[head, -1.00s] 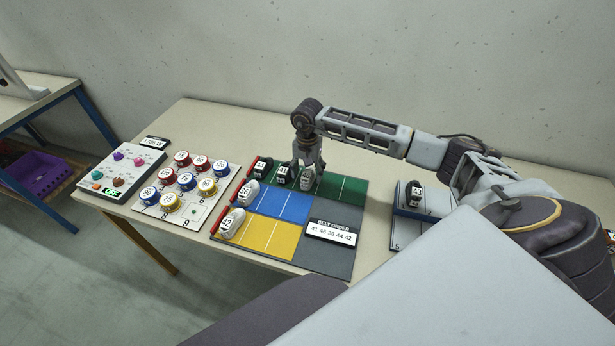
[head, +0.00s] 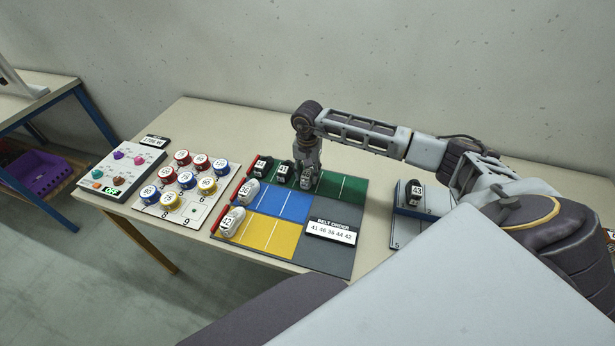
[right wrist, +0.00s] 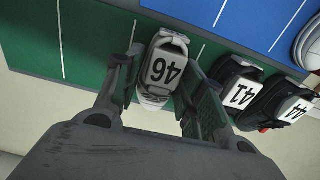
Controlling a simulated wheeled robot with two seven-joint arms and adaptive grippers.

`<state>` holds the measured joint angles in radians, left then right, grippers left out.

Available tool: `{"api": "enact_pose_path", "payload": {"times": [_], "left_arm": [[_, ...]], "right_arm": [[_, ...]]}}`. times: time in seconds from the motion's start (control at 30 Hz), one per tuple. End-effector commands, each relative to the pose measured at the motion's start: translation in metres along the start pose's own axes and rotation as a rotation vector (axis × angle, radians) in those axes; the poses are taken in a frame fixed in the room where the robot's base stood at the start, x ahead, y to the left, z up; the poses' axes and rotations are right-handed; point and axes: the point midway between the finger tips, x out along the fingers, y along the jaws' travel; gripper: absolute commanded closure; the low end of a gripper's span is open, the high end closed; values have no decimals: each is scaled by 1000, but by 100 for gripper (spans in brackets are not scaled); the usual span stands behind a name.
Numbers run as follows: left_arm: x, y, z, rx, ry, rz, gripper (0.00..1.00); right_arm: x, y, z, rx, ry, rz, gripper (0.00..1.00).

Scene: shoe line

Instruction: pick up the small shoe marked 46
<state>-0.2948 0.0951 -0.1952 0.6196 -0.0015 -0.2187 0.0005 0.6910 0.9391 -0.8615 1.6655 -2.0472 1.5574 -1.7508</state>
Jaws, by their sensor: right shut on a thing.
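The small shoe marked 46 is pale grey with a white label; it shows in the right wrist view (right wrist: 163,68) and on the green strip in the head view (head: 306,181). My right gripper (right wrist: 163,95) has one finger on each side of this shoe and is shut on it. In the head view the right gripper (head: 306,168) points down at the back of the mat, partly covering the shoe. The shoe appears to be still at the green surface. My left gripper is not in view.
Black shoes marked 41 (right wrist: 238,92) and 44 (right wrist: 290,108) stand close beside it. Pale shoes 36 (head: 248,190) and 42 (head: 231,222) stand on the blue and yellow strips. A shoe marked 43 (head: 415,193) stands at right. The green strip right of the gripper is clear.

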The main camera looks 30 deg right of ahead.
Motion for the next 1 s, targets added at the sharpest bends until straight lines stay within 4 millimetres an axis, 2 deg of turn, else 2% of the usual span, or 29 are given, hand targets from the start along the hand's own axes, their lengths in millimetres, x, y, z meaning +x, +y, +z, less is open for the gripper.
{"api": "enact_pose_path", "payload": {"times": [0.27,0.47,1.0], "left_arm": [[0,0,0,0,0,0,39],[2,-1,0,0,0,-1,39],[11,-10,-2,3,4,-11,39]], "right_arm": [[-1,0,0,0,1,0,85],[-10,0,-1,0,1,-2,85],[-82,-1,0,-1,2,-2,85]]}}
